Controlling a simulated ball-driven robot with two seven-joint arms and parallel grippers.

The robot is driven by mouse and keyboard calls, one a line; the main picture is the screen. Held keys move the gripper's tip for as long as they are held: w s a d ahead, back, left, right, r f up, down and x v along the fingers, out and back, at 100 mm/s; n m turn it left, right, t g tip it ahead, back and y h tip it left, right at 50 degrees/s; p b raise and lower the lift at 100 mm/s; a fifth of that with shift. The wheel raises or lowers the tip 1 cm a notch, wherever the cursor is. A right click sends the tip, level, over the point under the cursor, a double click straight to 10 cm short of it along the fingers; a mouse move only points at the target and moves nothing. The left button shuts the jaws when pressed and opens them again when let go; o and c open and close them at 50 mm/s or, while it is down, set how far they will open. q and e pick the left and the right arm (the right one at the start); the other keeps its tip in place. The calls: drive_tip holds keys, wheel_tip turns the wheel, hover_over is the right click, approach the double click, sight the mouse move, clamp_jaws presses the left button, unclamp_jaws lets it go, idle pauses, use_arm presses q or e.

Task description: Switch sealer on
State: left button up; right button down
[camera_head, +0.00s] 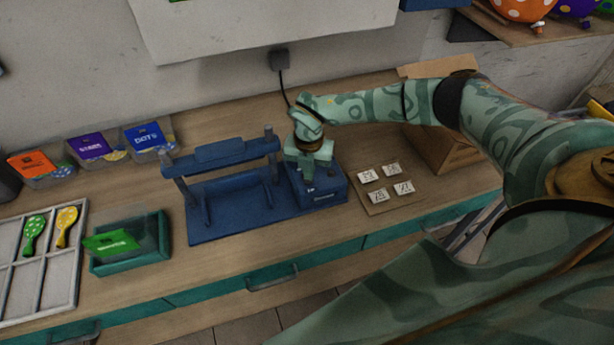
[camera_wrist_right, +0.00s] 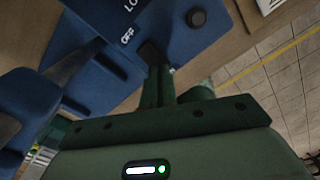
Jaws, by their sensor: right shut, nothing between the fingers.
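The blue sealer (camera_head: 228,213) stands on the wooden worktop, with a raised frame bar on the left and a control box (camera_head: 331,190) on its right end. In the right wrist view the control box (camera_wrist_right: 170,22) shows white lettering "OFF", part of another word and a round dark knob (camera_wrist_right: 197,18). My right gripper (camera_head: 309,187) points down at the top of the control box, shut and empty. Its fingertips (camera_wrist_right: 152,55) are close beside the "OFF" lettering. They hide part of the box top, and I cannot tell whether they touch the switch. My left gripper is not in view.
A board with several white cards (camera_head: 378,199) lies right of the sealer, with a cardboard box (camera_head: 447,150) behind it. A green tray (camera_head: 130,262) and a divided tray (camera_head: 70,285) lie left. Several bins with coloured packets (camera_head: 92,148) stand against the wall.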

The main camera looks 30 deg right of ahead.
drive_tip(key=shift+f+b, duration=0.45)
drive_tip(key=shift+f, duration=0.35)
drive_tip(key=shift+s, duration=0.1)
drive_tip(key=shift+r+p, duration=0.65)
drive_tip(key=shift+p, duration=0.05)
wheel_tip(320, 180, up, 6)
drive_tip(key=p, duration=0.5)
drive_tip(key=shift+f+p, duration=0.1)
drive_tip(key=shift+p, duration=0.2)
drive_tip(key=shift+a+f, duration=0.1)
